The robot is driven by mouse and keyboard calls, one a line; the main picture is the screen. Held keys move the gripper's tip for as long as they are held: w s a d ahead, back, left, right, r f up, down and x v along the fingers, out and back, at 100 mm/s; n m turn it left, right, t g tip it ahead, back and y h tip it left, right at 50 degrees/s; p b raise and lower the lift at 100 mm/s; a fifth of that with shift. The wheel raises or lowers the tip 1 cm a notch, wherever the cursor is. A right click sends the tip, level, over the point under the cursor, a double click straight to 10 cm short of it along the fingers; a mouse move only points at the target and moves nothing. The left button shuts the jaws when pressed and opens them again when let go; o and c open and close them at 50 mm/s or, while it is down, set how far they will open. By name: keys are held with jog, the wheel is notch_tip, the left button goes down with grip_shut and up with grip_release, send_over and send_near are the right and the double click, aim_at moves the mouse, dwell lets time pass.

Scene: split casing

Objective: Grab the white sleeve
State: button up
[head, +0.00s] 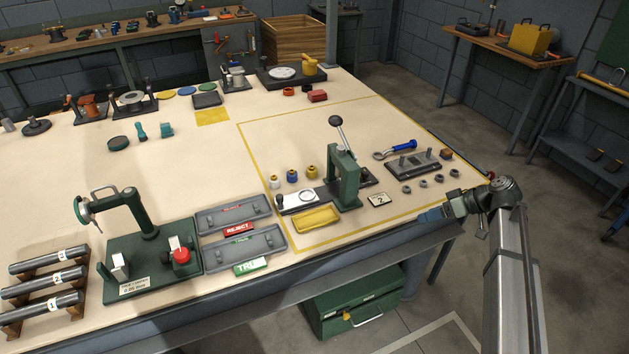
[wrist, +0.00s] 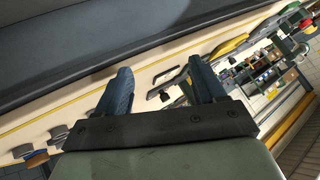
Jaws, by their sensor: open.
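Three small sleeves stand in a row left of the green press in the head view. The leftmost, a pale one, looks like the white sleeve (head: 274,182); a blue sleeve (head: 292,176) and a yellow sleeve (head: 312,172) stand to its right. My gripper (head: 430,216) is at the table's front right edge, well right of the sleeves and apart from them. In the wrist view my gripper (wrist: 161,82) has its two blue fingers spread with nothing between them. I cannot make out the white sleeve in the wrist view.
The green lever press (head: 345,178) stands between the sleeves and my gripper. A yellow tray (head: 316,218) lies in front of it. A fixture plate (head: 413,164), a blue-handled wrench (head: 400,147) and several nuts lie to the right. Bare tabletop lies behind the sleeves.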

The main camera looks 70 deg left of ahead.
jog(key=s+a+r+n+g+h, duration=0.1)
jog(key=s+a+r+n+g, duration=0.3)
jog(key=s+a+r+n, duration=1)
jog(key=t+h, duration=0.6)
jog(key=t, duration=0.5)
send_over(274, 176)
jog(key=f, duration=0.2)
jog(key=shift+n, duration=0.4)
jog(key=f, duration=0.8)
jog(key=shift+w+a+f, duration=0.15)
jog(key=shift+w+f, duration=0.05)
jog(key=shift+s+f, duration=0.15)
jog(key=shift+f, duration=2.45)
jog(key=shift+c, duration=0.5)
jog(key=c, duration=1.2)
